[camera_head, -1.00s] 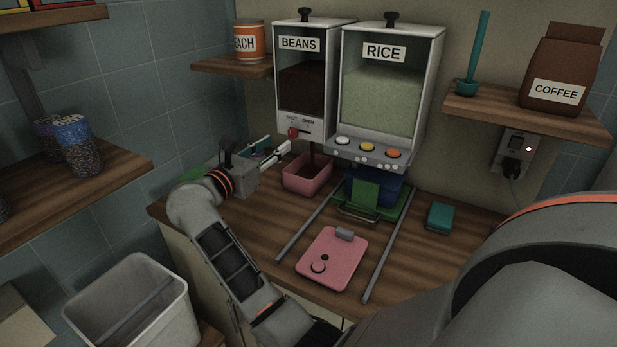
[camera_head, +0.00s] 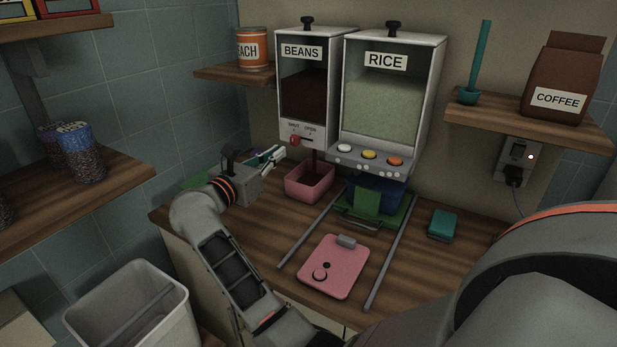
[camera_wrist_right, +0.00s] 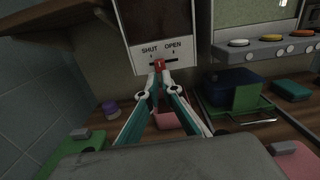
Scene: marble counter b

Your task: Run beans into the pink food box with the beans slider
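The beans slider's red knob (camera_head: 295,140) is on the panel under the BEANS dispenser (camera_head: 305,85). In the head view it sits at the left, SHUT side of its slot; it also shows in the right wrist view (camera_wrist_right: 160,65). My right gripper (camera_head: 283,150) is just left of and below the knob. Its fingertips (camera_wrist_right: 160,76) are close together, pointing at the knob; contact is unclear. The pink food box (camera_head: 306,192) stands open under the dispenser with dark brown content inside. A thin dark column hangs above it; spout or beans, I cannot tell. My left gripper is out of view.
A pink lid (camera_head: 335,265) lies on the counter between two rails. A teal box (camera_head: 443,224) is further right. A bin (camera_head: 130,310) stands lower left.

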